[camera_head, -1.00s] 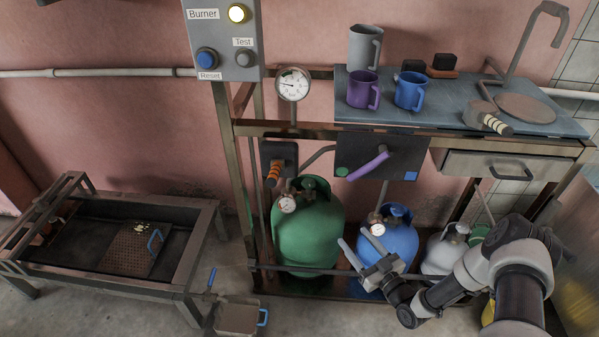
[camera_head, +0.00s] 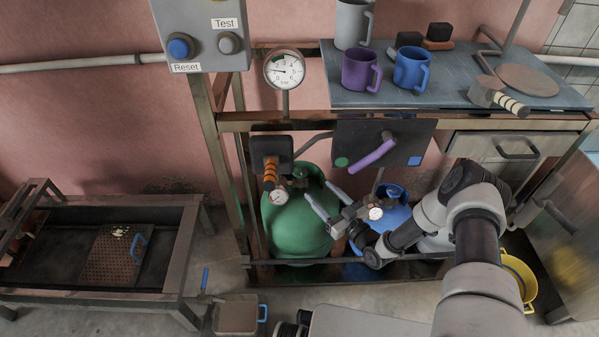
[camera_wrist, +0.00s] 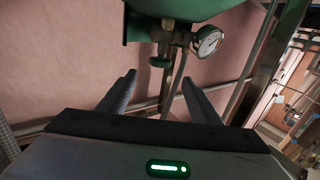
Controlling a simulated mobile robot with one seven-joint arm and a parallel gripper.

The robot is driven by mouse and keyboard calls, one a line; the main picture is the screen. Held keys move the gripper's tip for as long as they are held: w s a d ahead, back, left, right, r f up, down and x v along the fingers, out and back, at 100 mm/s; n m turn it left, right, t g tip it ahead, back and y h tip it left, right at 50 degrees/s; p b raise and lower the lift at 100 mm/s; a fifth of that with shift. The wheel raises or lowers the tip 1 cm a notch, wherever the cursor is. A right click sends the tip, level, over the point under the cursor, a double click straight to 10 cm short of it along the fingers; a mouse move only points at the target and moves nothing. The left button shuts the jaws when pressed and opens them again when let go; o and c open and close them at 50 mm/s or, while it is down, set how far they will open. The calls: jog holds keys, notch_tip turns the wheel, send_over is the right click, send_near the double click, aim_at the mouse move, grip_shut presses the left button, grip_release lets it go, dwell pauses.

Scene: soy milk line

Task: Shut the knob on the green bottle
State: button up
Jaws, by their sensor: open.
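The green bottle (camera_head: 296,232) stands upright under the bench in the head view. A valve with a small knob (camera_head: 300,172) sits on its top, with a round gauge (camera_head: 279,197) to its left. My gripper (camera_head: 316,183) is open and empty, to the right of the valve, its fingers pointing up and left toward it. In the wrist view, a round green knob (camera_wrist: 161,62) shows just past and between the fingertips of my gripper (camera_wrist: 159,79), apart from them. The gauge (camera_wrist: 209,42) is right of the knob there, and part of the green bottle (camera_wrist: 185,8) is above.
A blue bottle (camera_head: 393,218) with a gauge stands right of the green one, partly behind my gripper. An orange-banded handle (camera_head: 270,172) and a purple lever (camera_head: 371,154) hang above. A frame rail (camera_head: 290,262) crosses in front of the bottles.

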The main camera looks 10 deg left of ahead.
aim_at(304, 176)
jog(key=b+x, duration=0.2)
jog(key=x, duration=1)
jog(key=shift+w+a, duration=0.1)
jog(key=shift+a, duration=0.1)
jog(key=c, duration=1)
